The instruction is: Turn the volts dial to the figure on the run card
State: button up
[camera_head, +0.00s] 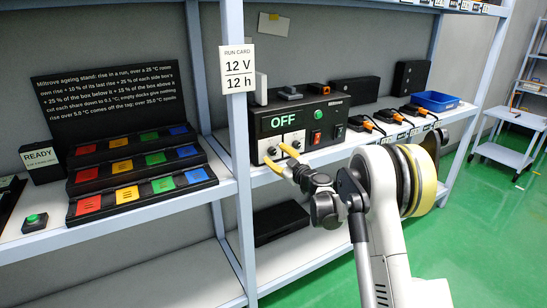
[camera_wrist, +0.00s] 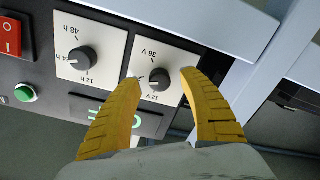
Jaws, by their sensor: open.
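The run card (camera_head: 238,69) on the shelf post reads 12 V and 12 h. The black power unit (camera_head: 333,116) shows OFF in green. In the wrist view, the black volts dial (camera_wrist: 160,78) sits on a white plate with 36 V above and 12 V below it. Its pale mark appears to face left, between those figures; a finger partly covers that side. My gripper (camera_wrist: 160,80) is open, its yellow fingertips on either side of the volts dial. I cannot tell whether they touch it. In the head view my gripper (camera_head: 279,156) is at the unit's front.
Beside it is the hours dial (camera_wrist: 79,58), marked 12 h, 24 h and 48 h, its mark near 24 h. A red switch (camera_wrist: 10,36) and green button (camera_wrist: 25,93) are farther left. The shelf post (camera_wrist: 260,75) stands close to the right finger.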

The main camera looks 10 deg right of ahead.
jog(key=shift+x, duration=0.9)
grip_shut()
jog(key=shift+r+n, duration=0.1)
jog(key=shift+n, duration=0.3)
jog(key=n, duration=0.2)
jog(key=shift+n, duration=0.4)
jog(key=n+p, duration=0.1)
jog(key=n, duration=0.2)
jog(key=shift+n, duration=0.3)
jog(key=n, duration=0.6)
jog(key=shift+p, duration=0.4)
jog(key=shift+n, duration=0.3)
